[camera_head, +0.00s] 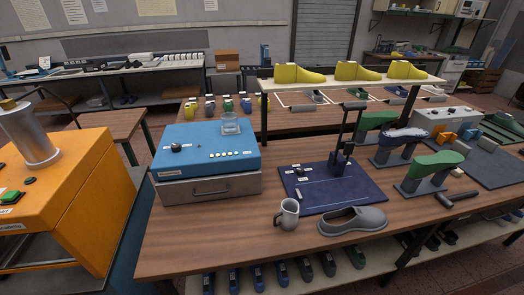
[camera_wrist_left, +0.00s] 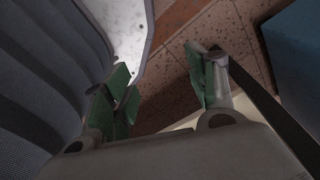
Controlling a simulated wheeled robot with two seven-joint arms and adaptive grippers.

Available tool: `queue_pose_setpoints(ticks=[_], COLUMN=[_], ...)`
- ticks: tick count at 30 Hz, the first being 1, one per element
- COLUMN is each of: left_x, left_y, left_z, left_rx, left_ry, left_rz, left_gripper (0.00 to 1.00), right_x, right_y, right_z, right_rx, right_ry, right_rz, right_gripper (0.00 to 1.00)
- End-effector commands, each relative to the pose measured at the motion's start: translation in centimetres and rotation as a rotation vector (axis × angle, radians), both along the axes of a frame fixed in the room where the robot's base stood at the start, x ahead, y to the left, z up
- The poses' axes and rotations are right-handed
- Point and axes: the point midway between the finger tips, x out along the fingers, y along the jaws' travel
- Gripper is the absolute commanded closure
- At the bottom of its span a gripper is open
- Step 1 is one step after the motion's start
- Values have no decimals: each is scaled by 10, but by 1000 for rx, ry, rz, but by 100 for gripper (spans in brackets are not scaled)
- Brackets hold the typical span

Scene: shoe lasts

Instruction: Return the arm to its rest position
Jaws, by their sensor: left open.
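My left gripper (camera_wrist_left: 165,95) shows in the left wrist view with its green-padded fingers spread apart and nothing between them. Below it are reddish floor tiles (camera_wrist_left: 190,60). Neither of my arms nor grippers shows in the head view. On the workbench (camera_head: 200,235) in the head view are a grey shoe (camera_head: 352,221), a grey mug (camera_head: 288,214) and a dark blue mat (camera_head: 335,185) with an upright dark stand (camera_head: 343,160). Green shoe lasts (camera_head: 432,165) sit on grey stands to the right.
A blue-topped box (camera_head: 205,150) with a drawer stands at the bench's left. An orange machine (camera_head: 60,200) is at far left. Yellow lasts (camera_head: 300,74) stand on a raised shelf (camera_head: 350,82). Several shoes (camera_head: 258,275) line a lower shelf. The bench's front left is clear.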

Motion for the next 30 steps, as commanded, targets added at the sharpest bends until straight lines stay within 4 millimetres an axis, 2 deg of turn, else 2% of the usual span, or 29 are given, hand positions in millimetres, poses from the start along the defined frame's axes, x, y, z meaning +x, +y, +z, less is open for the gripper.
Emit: queue_pose_setpoints(ticks=[9,13,18,30], left_x=[-64,-82,-92,-93], left_y=[13,16,19,19], left_z=[-35,-42,-45,-45], left_rx=[5,6,7,7], left_ry=[29,35,37,38], left_rz=[-7,-9,-10,-10], left_gripper=[43,43,43,43], right_x=[0,0,0,0], right_y=[0,0,0,0], right_z=[0,0,0,0], right_rx=[0,0,0,0], right_ry=[0,0,0,0], right_rz=[0,0,0,0], right_gripper=[100,100,100,100])
